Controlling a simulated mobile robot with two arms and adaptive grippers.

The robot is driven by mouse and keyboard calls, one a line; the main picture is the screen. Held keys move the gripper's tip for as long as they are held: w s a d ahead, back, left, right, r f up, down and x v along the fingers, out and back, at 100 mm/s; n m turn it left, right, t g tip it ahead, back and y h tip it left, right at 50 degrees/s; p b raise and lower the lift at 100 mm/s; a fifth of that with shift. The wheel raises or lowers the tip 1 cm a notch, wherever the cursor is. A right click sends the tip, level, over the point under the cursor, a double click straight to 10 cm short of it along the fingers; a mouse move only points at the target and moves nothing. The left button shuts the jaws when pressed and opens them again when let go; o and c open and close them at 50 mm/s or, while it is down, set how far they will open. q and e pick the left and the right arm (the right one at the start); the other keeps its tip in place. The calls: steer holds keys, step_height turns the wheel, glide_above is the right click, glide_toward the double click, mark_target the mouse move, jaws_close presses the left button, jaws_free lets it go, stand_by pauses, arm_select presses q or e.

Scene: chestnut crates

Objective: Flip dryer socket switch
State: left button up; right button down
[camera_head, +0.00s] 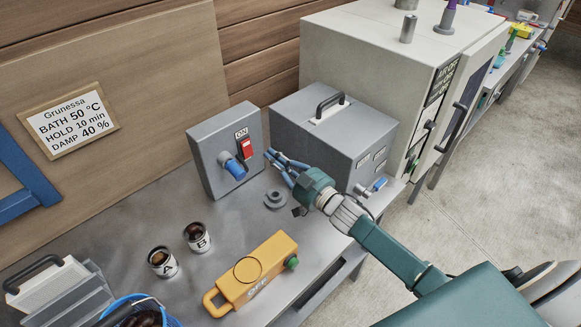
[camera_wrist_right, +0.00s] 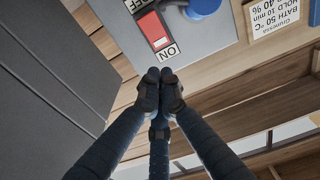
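The grey socket box (camera_head: 215,170) stands against the back board. It has a red switch (camera_head: 246,149) under an ON label and a blue plug (camera_head: 235,169) at lower left. In the right wrist view the red switch (camera_wrist_right: 152,28) appears upside down between the ON and OFF labels. I cannot tell which way it is tipped. My right gripper (camera_head: 270,154) is just right of the switch; its fingertips (camera_wrist_right: 160,78) are together, with nothing between them, by the ON label. I cannot tell whether they touch the box. My left gripper is out of view.
A grey lidded box (camera_head: 335,125) stands close behind my right gripper. Cups A (camera_head: 161,262) and B (camera_head: 197,237), a yellow device (camera_head: 258,272) and a blue basket (camera_head: 130,308) occupy the front of the bench. A large cabinet (camera_head: 360,60) stands at the right.

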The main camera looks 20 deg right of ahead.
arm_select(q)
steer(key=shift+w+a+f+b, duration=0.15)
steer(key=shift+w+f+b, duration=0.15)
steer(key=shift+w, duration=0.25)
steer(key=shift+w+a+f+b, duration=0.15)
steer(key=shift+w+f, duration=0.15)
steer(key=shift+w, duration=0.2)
arm_select(e)
steer(key=v, duration=0.2)
steer(key=r+v, duration=0.1)
steer(key=v, duration=0.2)
steer(key=shift+s+d, duration=0.1)
steer(key=shift+s, duration=0.1)
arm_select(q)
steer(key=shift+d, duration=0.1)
arm_select(e)
steer(key=shift+s+f, duration=0.1)
